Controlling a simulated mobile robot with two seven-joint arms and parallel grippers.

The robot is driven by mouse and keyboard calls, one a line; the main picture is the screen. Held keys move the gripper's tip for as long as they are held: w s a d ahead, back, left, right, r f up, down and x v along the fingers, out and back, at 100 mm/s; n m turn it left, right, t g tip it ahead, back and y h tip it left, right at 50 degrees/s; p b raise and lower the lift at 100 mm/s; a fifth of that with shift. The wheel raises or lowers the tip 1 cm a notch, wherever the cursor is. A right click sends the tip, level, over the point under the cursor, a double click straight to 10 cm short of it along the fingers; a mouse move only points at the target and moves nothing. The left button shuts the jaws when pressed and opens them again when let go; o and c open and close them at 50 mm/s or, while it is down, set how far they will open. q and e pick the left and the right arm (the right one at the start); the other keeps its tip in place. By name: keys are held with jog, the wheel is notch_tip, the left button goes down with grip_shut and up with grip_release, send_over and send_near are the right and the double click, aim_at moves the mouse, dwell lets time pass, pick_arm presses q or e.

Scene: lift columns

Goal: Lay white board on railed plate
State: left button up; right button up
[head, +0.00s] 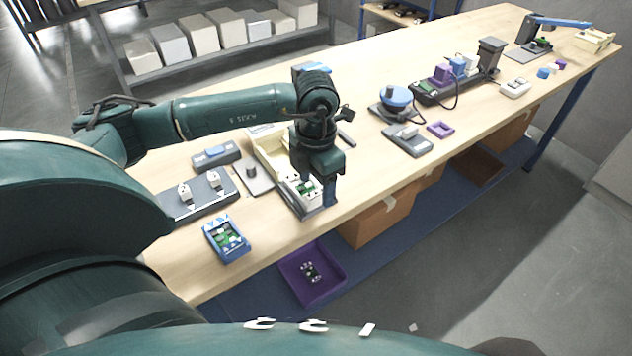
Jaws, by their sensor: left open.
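My left gripper (318,188) points down over the front end of a cream bin (264,148) near the table's front edge. It is open. Small green and white pieces (303,188) show just beside its fingers; whether it touches them cannot be told. I cannot single out the white board among them. A dark grey plate (208,203) with two small white fittings on top lies to the left; it may be the railed plate, but rails are too small to make out. Another grey plate (417,146) with a light piece on it lies to the right. My right gripper is not in view.
A blue tray (238,254) with green and white pieces stands at the front left edge. A purple bin (327,289) is below the table's edge. A blue round device (396,96) and a purple frame (440,129) stand right. Bare wood lies between.

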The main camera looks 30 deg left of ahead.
pick_arm(q)
jog(key=shift+r+p, duration=1.25)
jog(key=shift+r, duration=1.1)
